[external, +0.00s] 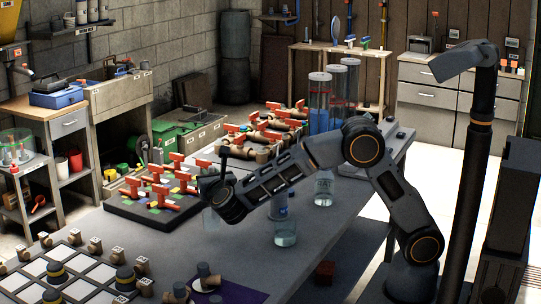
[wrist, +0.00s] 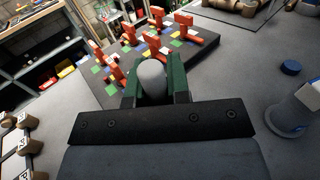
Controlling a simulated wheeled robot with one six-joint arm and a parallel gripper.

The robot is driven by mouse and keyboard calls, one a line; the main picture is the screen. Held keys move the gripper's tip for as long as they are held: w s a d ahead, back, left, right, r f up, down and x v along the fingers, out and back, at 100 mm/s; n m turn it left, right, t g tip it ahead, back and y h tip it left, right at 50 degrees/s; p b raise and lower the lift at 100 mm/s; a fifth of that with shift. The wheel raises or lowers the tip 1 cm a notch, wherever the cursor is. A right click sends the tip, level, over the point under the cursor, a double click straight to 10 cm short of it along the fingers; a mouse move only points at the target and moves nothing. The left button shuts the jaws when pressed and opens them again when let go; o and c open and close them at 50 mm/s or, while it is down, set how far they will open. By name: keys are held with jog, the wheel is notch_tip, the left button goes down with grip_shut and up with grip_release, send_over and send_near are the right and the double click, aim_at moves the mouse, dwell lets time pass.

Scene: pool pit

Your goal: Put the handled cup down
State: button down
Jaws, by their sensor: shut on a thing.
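My gripper (wrist: 152,90) has green fingers closed around a pale grey, rounded piece (wrist: 152,74), which appears to be part of the handled cup. In the external view, my gripper (external: 213,190) points down over the middle of the grey table. A faint, see-through cup (external: 211,219) shows just below it, left of a clear jar. The cup's handle and base are hard to make out, and I cannot tell whether it touches the table.
A dark board with red-handled pieces (external: 150,212) lies left of my gripper. Clear jars (external: 285,233) (external: 323,190) stand to the right. A white-squared board (external: 60,268) is front left. Bare tabletop lies between.

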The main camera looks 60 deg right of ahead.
notch_tip(320, 180, down, 3)
jog(key=shift+w+f, duration=0.15)
jog(key=shift+f, duration=0.05)
jog(key=shift+f+b, duration=0.2)
jog(key=shift+b, duration=0.15)
jog(key=c, duration=1.1)
grip_release()
jog(key=shift+r, duration=0.1)
jog(key=b+v, duration=0.1)
jog(key=v, duration=1.1)
jog(key=shift+r, duration=0.1)
